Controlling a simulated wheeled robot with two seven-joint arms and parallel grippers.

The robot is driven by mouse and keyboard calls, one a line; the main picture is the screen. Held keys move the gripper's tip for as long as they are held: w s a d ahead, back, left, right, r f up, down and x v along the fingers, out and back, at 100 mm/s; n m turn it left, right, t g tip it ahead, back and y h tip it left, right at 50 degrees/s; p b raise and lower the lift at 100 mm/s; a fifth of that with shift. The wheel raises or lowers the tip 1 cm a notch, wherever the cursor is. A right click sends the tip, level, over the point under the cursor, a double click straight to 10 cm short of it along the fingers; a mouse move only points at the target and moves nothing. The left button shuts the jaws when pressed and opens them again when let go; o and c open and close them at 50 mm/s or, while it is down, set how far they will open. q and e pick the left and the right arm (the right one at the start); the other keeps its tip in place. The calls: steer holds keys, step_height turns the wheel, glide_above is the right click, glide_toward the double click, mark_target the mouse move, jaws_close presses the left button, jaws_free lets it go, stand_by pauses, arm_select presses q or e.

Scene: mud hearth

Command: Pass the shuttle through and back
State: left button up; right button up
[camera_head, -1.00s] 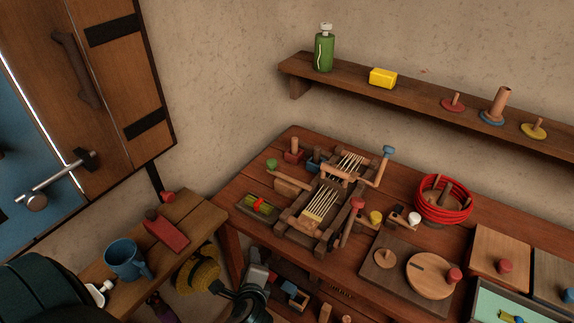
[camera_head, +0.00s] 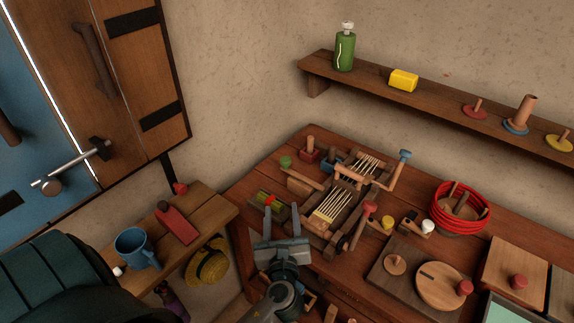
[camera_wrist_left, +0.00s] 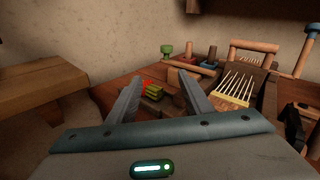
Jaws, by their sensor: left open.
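The loom (camera_head: 322,226) is a small wooden frame with pale warp threads on the table, with a blue-ended and a red-ended handle. It also shows at the right of the left wrist view (camera_wrist_left: 236,86). A small green piece with a red part, which looks like the shuttle (camera_head: 266,200), lies on the table just left of the loom. In the left wrist view the shuttle (camera_wrist_left: 154,94) shows between the fingers, beyond their tips. My left gripper (camera_head: 282,220) is open and empty at the table's near left edge, short of the shuttle. My right gripper is not in view.
A side bench (camera_head: 205,212) with a blue mug (camera_head: 131,247) and a red block (camera_head: 178,225) stands left. Right of the loom are a red coil (camera_head: 461,212) and a board with a round disc (camera_head: 440,285). A shelf (camera_head: 430,100) runs along the wall.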

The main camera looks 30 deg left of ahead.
mark_target(286, 163)
arm_select(q)
steer(key=shift+w+d+r+m+t, duration=0.5)
steer(key=shift+w+r+m, duration=0.15)
steer(key=shift+m, duration=0.35)
steer(key=shift+a, duration=0.1)
steer(key=p+x, duration=0.3)
steer(key=x, duration=1.3)
steer(key=shift+a+r, duration=0.1)
steer(key=shift+a, duration=0.1)
steer(key=shift+w+a, duration=0.3)
steer(key=shift+w, duration=0.15)
